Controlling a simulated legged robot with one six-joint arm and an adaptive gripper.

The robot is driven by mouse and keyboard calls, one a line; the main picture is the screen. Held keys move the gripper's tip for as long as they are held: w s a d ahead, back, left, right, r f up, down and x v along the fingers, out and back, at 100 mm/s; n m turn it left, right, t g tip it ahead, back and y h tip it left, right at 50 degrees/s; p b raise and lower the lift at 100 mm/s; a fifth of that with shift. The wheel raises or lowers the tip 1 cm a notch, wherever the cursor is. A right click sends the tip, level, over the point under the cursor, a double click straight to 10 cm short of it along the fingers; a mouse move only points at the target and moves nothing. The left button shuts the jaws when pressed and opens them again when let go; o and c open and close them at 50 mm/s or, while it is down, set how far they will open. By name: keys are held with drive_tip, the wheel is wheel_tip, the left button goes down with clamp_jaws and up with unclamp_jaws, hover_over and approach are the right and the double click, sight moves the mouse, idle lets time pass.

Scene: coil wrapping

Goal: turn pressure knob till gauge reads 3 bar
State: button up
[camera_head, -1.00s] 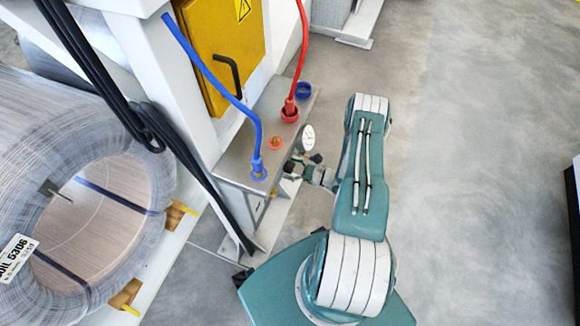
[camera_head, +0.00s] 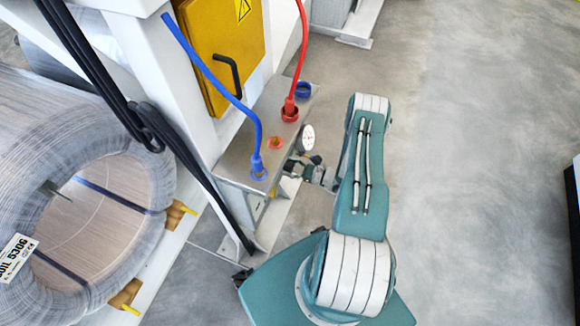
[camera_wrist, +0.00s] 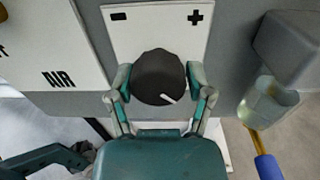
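The dark round pressure knob (camera_wrist: 158,77) sits on a white plate (camera_wrist: 128,33) marked minus on the left and plus on the right. Its white pointer line points to the lower right in the wrist view. My gripper (camera_wrist: 159,82) has one finger on each side of the knob, and the fingers appear to be closed on its rim. In the head view my gripper (camera_head: 299,164) is at the side of the metal panel, beside the round white gauge (camera_head: 308,138). The gauge is too small to read.
A blue hose (camera_head: 222,88) and a red hose (camera_head: 299,50) plug into the panel top (camera_head: 270,125). A clear bowl (camera_wrist: 266,101) hangs right of the knob, with a blue and yellow line below it. A wire coil (camera_head: 150,190) stands left. Open floor lies right.

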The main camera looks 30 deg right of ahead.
drive_tip(key=shift+o, duration=0.5)
drive_tip(key=v, duration=1.2)
